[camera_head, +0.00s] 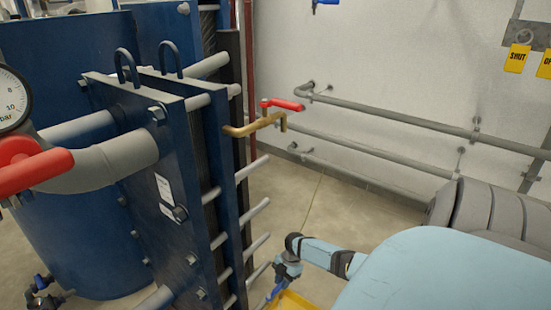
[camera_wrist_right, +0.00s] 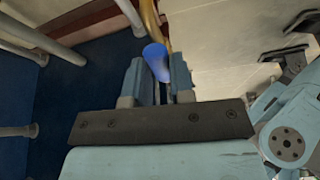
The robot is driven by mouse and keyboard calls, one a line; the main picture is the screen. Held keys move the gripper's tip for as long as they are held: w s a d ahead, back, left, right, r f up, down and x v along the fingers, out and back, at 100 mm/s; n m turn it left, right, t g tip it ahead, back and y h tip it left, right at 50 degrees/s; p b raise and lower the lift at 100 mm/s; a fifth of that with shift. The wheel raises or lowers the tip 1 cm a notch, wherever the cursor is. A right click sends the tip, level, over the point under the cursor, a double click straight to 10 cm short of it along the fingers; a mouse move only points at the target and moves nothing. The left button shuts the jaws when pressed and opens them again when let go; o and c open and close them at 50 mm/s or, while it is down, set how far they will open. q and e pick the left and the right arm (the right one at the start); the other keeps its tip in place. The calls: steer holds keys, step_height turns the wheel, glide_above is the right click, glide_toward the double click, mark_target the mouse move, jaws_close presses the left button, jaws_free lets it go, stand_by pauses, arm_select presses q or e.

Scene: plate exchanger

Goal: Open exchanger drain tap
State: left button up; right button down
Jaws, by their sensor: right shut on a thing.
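The drain tap shows in the right wrist view as a blue lever handle (camera_wrist_right: 156,58) in front of a curved brass pipe (camera_wrist_right: 150,18). My right gripper (camera_wrist_right: 157,80) is shut on the blue handle, one finger on each side. In the head view, my right gripper (camera_head: 279,280) is low at the bottom centre, beside the foot of the blue plate exchanger (camera_head: 165,190). The tap itself is too small and covered to make out clearly there. My left gripper is in neither view.
A yellow container (camera_head: 292,301) shows at the bottom edge below my right gripper. A brass pipe with a red lever (camera_head: 283,104) juts from the exchanger above. Metal rods stick out on its right side. Grey wall pipes (camera_head: 400,118) run behind; the floor between is clear.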

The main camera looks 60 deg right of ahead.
stand_by(0.4)
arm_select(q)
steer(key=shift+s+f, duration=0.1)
arm_select(e)
steer(key=c, duration=1)
jaws_free()
arm_select(q)
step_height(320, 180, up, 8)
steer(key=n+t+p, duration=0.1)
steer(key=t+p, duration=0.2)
steer(key=p, duration=0.2)
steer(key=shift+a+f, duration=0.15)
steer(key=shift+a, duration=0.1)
arm_select(e)
steer(key=v, duration=1.3)
steer(key=shift+d+r, duration=0.15)
steer(key=shift+r, duration=0.25)
